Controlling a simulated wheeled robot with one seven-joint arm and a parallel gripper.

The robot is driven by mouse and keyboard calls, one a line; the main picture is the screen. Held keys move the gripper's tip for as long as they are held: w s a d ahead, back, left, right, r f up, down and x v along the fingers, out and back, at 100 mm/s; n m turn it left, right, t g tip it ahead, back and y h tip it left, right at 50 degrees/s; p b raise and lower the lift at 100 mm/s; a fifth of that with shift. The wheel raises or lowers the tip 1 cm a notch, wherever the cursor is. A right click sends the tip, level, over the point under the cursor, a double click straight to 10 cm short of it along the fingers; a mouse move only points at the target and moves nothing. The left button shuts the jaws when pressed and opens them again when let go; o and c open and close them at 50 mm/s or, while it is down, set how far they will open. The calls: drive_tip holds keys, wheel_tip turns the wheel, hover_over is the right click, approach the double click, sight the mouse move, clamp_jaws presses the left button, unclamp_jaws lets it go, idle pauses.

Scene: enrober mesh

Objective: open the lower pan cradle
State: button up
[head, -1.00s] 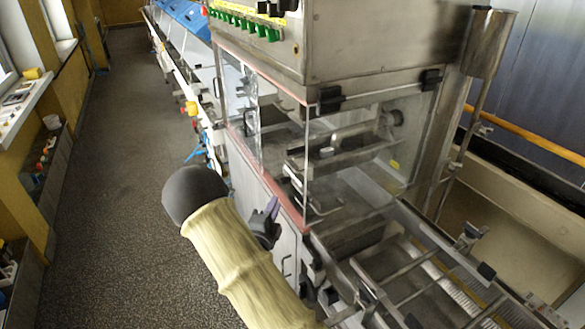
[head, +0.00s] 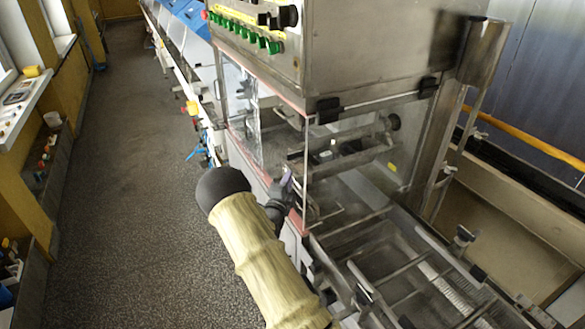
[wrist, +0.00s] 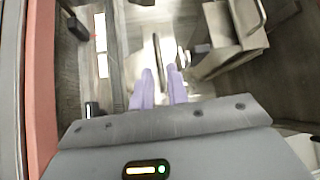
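My gripper (head: 286,180) is at the front glass edge of the steel machine, beside the opening under the cabinet. In the head view a bent bar handle (head: 322,214) shows low inside the enclosure, right of my gripper. I cannot tell for certain which part is the lower cradle.
Clear panels (head: 268,135) with a reddish edge strip (wrist: 42,90) stand close to my gripper's left. A control cabinet (head: 380,45) overhangs the enclosure. A wire conveyor (head: 430,280) lies at front right. The floor aisle (head: 120,170) on the left is free.

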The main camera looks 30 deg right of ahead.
drive_tip(key=shift+p+x, duration=0.6)
drive_tip(key=shift+x, duration=1.65)
drive_tip(key=shift+c, duration=0.3)
clamp_jaws()
